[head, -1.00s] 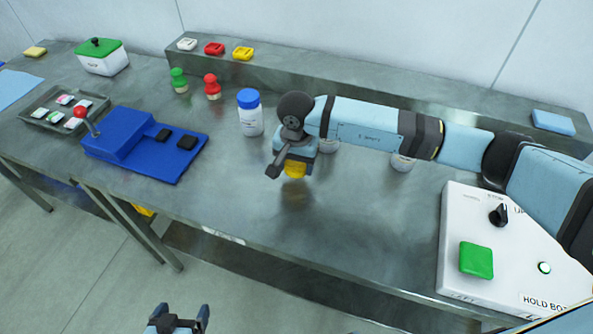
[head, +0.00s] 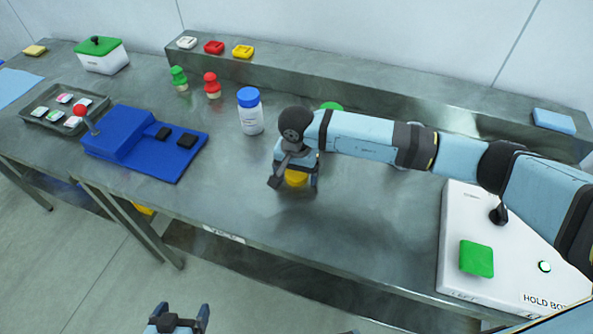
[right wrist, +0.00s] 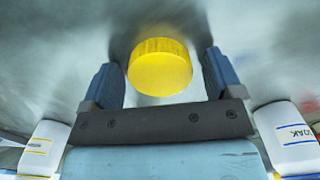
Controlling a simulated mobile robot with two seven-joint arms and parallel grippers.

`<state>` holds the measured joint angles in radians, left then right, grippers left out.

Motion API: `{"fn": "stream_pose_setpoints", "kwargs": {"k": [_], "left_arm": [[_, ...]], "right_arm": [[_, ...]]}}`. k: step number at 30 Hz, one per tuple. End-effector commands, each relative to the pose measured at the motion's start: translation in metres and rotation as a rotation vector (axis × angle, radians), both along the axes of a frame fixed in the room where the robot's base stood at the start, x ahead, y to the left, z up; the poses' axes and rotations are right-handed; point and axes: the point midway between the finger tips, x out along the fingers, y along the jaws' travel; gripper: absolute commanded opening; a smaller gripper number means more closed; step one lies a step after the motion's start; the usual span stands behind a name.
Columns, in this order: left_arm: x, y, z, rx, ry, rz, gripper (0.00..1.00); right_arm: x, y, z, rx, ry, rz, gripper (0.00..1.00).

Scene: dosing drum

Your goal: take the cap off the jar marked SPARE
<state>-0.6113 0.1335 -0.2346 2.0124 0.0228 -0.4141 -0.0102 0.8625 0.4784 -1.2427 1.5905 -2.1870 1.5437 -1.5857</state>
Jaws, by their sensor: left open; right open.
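My right gripper (head: 293,183) points down over the front of the table, its jaws open. A yellow cap (head: 297,178) sits low between its fingers and appears to rest on the tabletop. In the right wrist view the ribbed yellow cap (right wrist: 160,68) lies between the open fingers (right wrist: 163,85), with gaps at both sides. Two white jars show there, one at the left (right wrist: 42,148) and one at the right (right wrist: 290,137) with lettering ending "OAK". I cannot read SPARE on any jar. My left gripper (head: 178,318) is open and empty, low in front of the table.
A white jar with a blue cap (head: 250,112) stands left of my right gripper. A green top (head: 331,106) shows behind my right arm, which hides what is below. A blue lever fixture (head: 145,145) stands left, a white control box (head: 465,225) right.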

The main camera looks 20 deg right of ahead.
Motion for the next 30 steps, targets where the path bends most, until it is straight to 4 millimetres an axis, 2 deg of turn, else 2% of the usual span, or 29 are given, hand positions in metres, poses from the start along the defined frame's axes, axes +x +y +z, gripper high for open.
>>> {"fn": "stream_pose_setpoints", "kwargs": {"k": [3,5,15,19,24,30], "left_arm": [[0.000,0.000,0.007,0.001,-0.002,-0.001,0.92],[0.000,0.000,0.003,0.001,-0.006,-0.001,0.92],[0.000,0.000,-0.005,-0.003,0.003,0.001,0.92],[0.000,-0.001,-0.006,-0.005,0.005,0.003,0.92],[0.001,-0.001,-0.006,-0.007,0.004,0.004,0.92],[0.001,-0.001,-0.004,-0.008,0.004,0.005,0.92]], "right_arm": [[0.000,0.000,0.006,0.000,0.000,-0.001,0.86],[0.001,0.000,0.011,0.001,-0.003,0.000,0.86],[0.001,0.000,0.082,0.000,-0.006,0.001,0.86],[0.001,0.000,0.104,0.000,-0.004,0.000,0.86],[0.000,0.000,0.120,0.000,-0.002,0.000,0.86],[0.000,0.000,0.125,0.000,0.000,0.000,0.86]]}}
